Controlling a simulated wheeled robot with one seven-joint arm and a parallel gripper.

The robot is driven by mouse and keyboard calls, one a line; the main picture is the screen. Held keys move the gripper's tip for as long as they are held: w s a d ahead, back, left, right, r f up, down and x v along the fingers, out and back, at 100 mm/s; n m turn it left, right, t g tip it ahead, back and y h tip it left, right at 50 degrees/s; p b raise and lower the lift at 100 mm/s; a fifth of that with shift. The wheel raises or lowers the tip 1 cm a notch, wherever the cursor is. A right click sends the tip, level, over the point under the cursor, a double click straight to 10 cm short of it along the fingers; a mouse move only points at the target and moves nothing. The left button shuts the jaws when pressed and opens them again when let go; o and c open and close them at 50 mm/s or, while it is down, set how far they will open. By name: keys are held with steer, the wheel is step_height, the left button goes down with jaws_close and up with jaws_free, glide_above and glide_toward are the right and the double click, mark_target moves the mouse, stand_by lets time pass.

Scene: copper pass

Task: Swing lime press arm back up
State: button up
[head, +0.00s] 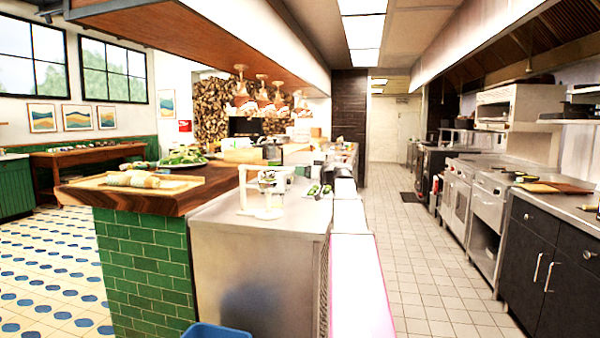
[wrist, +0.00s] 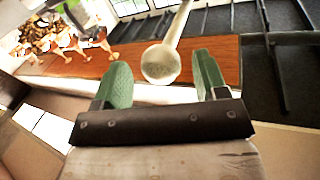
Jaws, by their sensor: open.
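The lime press (head: 268,190) is a small pale stand on the steel counter (head: 262,228) in the middle of the head view. A pale bar runs across its top, but it is too small there to read the arm's exact angle. My gripper (wrist: 161,63) shows only in the wrist view, with its two green fingers apart. A pale rod with a rounded, cup-like end (wrist: 160,66) appears between the fingertips in that picture. It looks like the press arm, though I cannot be sure. I cannot tell whether the fingers touch it.
A wooden counter with a board and rolling pin (head: 132,179) adjoins on the left. Small items (head: 318,190) stand right of the press. A blue bin (head: 216,331) is at the bottom edge. The tiled aisle (head: 430,270) on the right is clear.

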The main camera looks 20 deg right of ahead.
steer(key=shift+x, duration=1.05)
